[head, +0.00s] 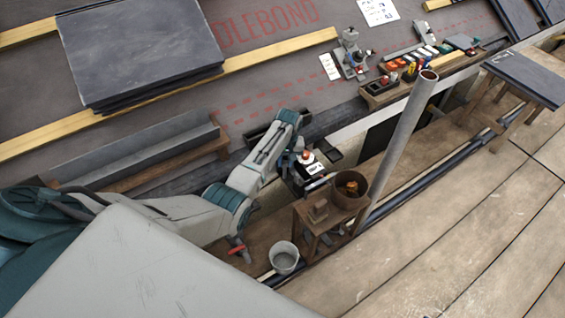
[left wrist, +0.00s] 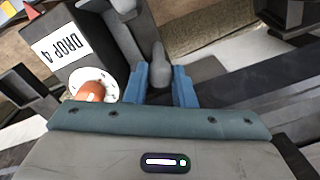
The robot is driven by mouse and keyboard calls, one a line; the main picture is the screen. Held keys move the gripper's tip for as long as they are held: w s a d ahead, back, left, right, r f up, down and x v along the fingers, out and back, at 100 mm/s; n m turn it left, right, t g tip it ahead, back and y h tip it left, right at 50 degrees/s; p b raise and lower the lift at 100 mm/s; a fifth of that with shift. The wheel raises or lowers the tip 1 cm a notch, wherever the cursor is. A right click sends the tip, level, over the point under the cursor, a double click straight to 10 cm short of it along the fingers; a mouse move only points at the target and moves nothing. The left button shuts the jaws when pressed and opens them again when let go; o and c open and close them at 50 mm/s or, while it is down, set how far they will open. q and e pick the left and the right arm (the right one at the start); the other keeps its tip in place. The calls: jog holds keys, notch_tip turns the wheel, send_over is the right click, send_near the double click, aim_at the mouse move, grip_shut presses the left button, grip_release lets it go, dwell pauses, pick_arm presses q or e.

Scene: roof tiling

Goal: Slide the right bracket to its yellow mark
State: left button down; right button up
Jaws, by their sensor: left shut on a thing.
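My left gripper (left wrist: 162,82) is shut on a grey rounded handle (left wrist: 158,62), which stands between its two blue fingers in the left wrist view. The handle rises from a dark grey part; I cannot tell for sure that this is the right bracket. Beside it is a dark box with a white "DROP 4" label (left wrist: 60,48) and an orange knob (left wrist: 90,91) on a white disc. In the head view the orange knob (head: 306,156) shows by my left wrist, and the fingertips are hidden. I cannot make out the yellow mark. My right gripper is not in view.
A small wooden stand (head: 310,213) with a brown pot (head: 349,189) is close to my left arm, with a grey bucket (head: 284,257) below. A slanted grey pole (head: 400,140) rises to the right. Slates (head: 140,50) lie stacked on the roof.

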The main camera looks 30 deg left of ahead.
pick_arm(q)
jog(key=shift+w+d, duration=0.25)
jog(key=shift+w, duration=0.25)
jog(key=shift+w+d, duration=0.25)
jog(key=shift+w, duration=0.2)
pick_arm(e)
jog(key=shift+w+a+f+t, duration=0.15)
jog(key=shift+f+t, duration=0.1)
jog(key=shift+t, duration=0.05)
pick_arm(q)
jog(key=c, duration=1.2)
grip_release()
notch_tip(320, 180, up, 11)
jog(key=p, duration=0.2)
jog(key=shift+w+d, duration=0.15)
jog(key=shift+d, duration=0.1)
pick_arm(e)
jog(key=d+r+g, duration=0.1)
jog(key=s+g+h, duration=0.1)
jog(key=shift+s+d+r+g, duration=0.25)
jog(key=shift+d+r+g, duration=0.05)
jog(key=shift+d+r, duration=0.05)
pick_arm(q)
jog(key=shift+f, duration=0.15)
